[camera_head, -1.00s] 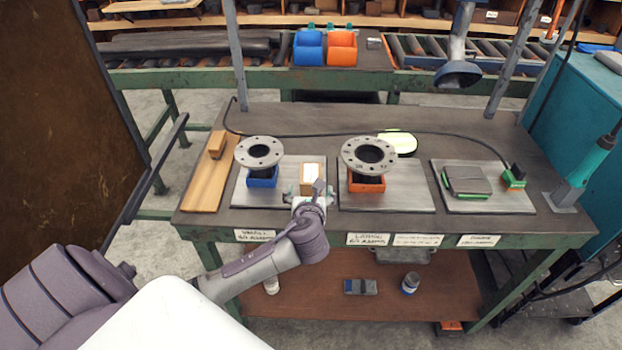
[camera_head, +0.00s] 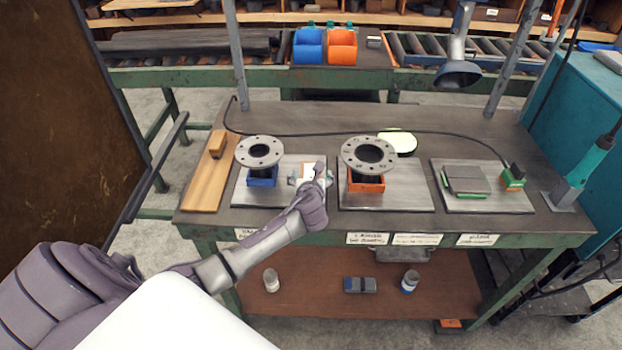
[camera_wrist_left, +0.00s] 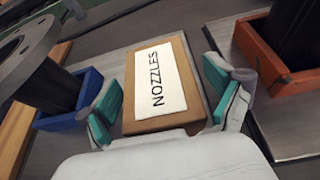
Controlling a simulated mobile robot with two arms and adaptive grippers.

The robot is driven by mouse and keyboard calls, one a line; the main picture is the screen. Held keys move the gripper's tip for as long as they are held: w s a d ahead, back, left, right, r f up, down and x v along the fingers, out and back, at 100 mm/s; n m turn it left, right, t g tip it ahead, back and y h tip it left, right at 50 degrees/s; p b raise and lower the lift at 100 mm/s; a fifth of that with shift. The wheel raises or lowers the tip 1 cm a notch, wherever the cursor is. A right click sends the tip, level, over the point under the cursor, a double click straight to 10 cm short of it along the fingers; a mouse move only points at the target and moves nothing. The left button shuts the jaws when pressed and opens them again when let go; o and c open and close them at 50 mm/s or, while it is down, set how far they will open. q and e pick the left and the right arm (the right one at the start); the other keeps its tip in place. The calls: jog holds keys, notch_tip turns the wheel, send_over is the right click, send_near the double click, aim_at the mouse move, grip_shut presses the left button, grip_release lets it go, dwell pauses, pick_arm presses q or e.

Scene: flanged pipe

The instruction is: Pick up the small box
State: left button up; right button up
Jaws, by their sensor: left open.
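The small box (camera_wrist_left: 158,85) is brown cardboard with a white label reading "NOZZLES". It lies on the left metal plate (camera_head: 287,201), and in the head view only a bit of the box (camera_head: 307,170) shows past my gripper. My left gripper (camera_wrist_left: 163,102) is open, with its teal-padded fingers on either side of the box. A gap shows at the left finger; the right finger is close to the box, and I cannot tell whether it touches. In the head view the left gripper (camera_head: 308,178) is over the box. My right gripper is not in view.
A flanged pipe (camera_head: 259,153) stands in a blue holder (camera_head: 262,180) left of the box. Another flanged pipe (camera_head: 369,155) stands in an orange holder (camera_head: 366,185) to the right. A wooden board (camera_head: 208,180) lies at the bench's left. A black cable crosses the back.

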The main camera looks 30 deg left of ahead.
pick_arm(q)
jog(key=shift+c, duration=0.4)
jog(key=c, duration=1.4)
jog(key=shift+o, duration=0.2)
jog(key=shift+r, duration=0.1)
